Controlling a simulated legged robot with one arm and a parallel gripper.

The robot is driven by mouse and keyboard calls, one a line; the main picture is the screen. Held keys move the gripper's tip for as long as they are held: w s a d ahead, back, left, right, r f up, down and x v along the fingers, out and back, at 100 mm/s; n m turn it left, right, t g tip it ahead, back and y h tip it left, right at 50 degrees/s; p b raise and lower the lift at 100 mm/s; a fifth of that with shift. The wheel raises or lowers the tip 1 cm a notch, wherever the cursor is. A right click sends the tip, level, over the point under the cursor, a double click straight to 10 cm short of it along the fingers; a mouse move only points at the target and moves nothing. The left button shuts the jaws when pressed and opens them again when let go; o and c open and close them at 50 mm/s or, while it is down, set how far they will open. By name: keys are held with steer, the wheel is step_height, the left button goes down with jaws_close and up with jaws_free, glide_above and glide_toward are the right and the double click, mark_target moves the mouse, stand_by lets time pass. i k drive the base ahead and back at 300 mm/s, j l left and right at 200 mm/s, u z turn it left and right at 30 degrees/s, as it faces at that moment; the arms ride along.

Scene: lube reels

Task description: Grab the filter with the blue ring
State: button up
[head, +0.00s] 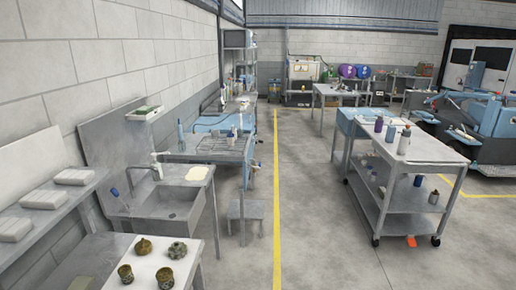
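I cannot make out a filter with a blue ring in the head view. Several small dark, mottled round pots or cups (143,246) stand on a pale sheet on the near table (98,250) at lower left, with no blue ring visible on them. A rolling grey cart (430,150) at right carries a purple bottle (378,124), a grey bottle (390,133) and a white bottle (404,141) on top. Small containers, one dark blue (418,180), sit on its lower shelf. My gripper is not in view.
A sink bench (180,200) with a faucet and a small stool (246,212) line the left wall. A yellow floor line (277,180) runs forward. The floor between bench and cart is clear. Purple and blue reels (347,71) are at the back. Blue machinery (488,115) stands far right.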

mark_target(230, 137)
steer(key=i, duration=1.8)
steer(key=i+u, duration=0.15)
steer(key=i, duration=0.4)
steer(key=i+l+u, duration=0.15)
steer(key=i, duration=0.35)
steer(key=i+l+u, duration=0.15)
steer(key=i, duration=0.35)
steer(key=i+l+u, duration=0.15)
steer(key=i+l, duration=0.15)
steer(key=i, duration=0.25)
